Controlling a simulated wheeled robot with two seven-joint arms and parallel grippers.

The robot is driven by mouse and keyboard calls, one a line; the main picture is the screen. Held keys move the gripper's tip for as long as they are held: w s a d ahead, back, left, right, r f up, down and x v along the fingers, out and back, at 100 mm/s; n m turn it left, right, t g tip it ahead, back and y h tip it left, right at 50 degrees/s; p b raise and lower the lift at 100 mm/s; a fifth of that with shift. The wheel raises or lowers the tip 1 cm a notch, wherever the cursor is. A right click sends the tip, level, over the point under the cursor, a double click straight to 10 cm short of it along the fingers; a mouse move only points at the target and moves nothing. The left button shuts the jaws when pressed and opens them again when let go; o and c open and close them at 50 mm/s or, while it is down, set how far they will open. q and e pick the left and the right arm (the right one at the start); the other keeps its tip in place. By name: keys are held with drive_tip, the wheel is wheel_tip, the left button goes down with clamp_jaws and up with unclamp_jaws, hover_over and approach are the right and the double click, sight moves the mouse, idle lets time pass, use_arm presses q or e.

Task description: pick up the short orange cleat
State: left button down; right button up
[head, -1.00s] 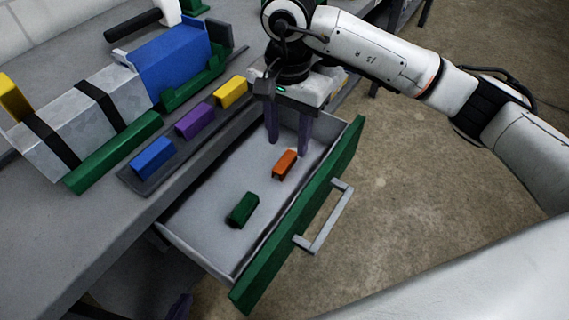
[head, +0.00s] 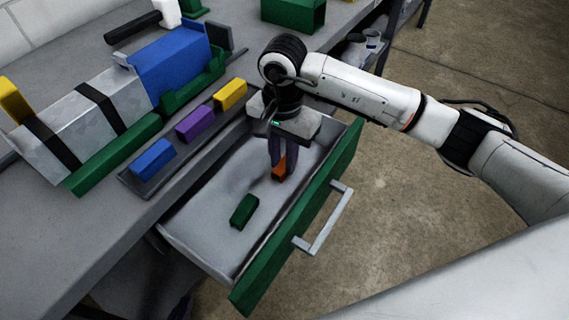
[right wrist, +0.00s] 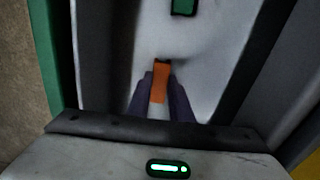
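The short orange cleat (head: 279,168) stands in the open drawer, towards its far end. It also shows in the right wrist view (right wrist: 160,82), between the two purple fingers. My right gripper (head: 281,172) reaches down into the drawer with its fingers close against both sides of the cleat; it looks shut on it. The fingers hide part of the cleat in the head view. It seems to be at the drawer floor still.
A green cleat (head: 243,210) lies nearer in the same drawer (head: 205,232). The drawer's green front (head: 268,273) has a grey handle. Blue, purple and yellow cleats (head: 153,159) sit in a tray on the bench, beside a metal duct with black straps.

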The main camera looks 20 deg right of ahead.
clamp_jaws()
